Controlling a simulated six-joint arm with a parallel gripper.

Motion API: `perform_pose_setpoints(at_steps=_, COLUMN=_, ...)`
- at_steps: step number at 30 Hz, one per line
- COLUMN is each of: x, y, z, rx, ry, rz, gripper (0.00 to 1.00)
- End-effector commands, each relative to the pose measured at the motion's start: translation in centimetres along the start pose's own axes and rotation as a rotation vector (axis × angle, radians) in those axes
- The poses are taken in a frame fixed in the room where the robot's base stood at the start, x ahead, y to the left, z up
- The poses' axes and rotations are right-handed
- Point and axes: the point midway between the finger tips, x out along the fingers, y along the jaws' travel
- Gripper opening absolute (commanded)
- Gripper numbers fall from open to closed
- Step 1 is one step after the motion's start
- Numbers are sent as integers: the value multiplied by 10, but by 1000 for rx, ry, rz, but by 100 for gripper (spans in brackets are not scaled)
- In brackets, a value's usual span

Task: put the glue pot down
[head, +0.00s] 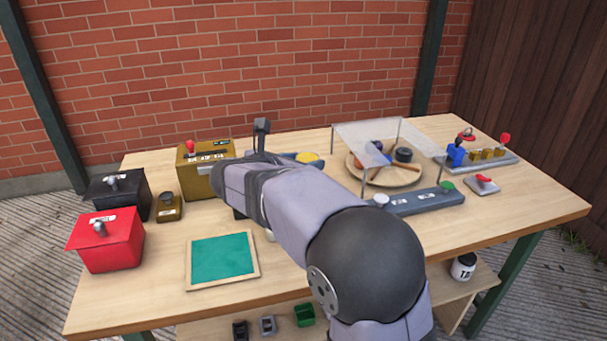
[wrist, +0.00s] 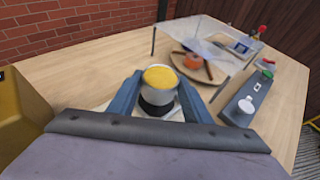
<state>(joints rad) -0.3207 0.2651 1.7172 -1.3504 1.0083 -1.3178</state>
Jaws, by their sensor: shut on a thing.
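The glue pot (wrist: 158,92) shows in the wrist view as a pale pot with a yellow top and a dark lower part. My gripper (wrist: 160,80) is shut on it, with one blue-grey finger at each side. A pale flat surface shows under and around the pot; I cannot tell whether the pot touches it. In the head view my arm hides most of the gripper and the pot, and a yellow disc (head: 307,157) shows just beyond the arm.
A clear canopy (head: 380,132) stands over a round wooden tray (head: 364,175) on the right. A grey-blue bar (head: 425,203) lies before it. Red (head: 110,247), black (head: 130,197) and brass (head: 190,180) boxes stand left. A green framed board (head: 222,260) lies in front.

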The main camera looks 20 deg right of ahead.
Motion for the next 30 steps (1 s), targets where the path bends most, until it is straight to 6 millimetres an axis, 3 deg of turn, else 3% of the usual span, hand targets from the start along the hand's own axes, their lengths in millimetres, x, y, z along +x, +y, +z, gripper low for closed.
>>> perform_pose_setpoints(at_steps=6, x=9, y=0, z=-21, rx=0, ry=-2, rz=1, gripper=13)
perform_pose_setpoints(at_steps=20, x=11, y=0, z=-25, rx=1, ry=-2, rz=0, gripper=13)
perform_pose_setpoints(at_steps=21, x=11, y=0, z=-25, rx=0, ry=0, rz=0, gripper=52)
perform_pose_setpoints(at_steps=22, x=10, y=0, z=-25, rx=0, ry=0, rz=0, gripper=59)
perform_pose_setpoints(at_steps=23, x=10, y=0, z=-25, rx=0, ry=0, rz=0, gripper=63)
perform_pose_setpoints(at_steps=30, x=10, y=0, z=-25, rx=0, ry=0, rz=0, gripper=63)
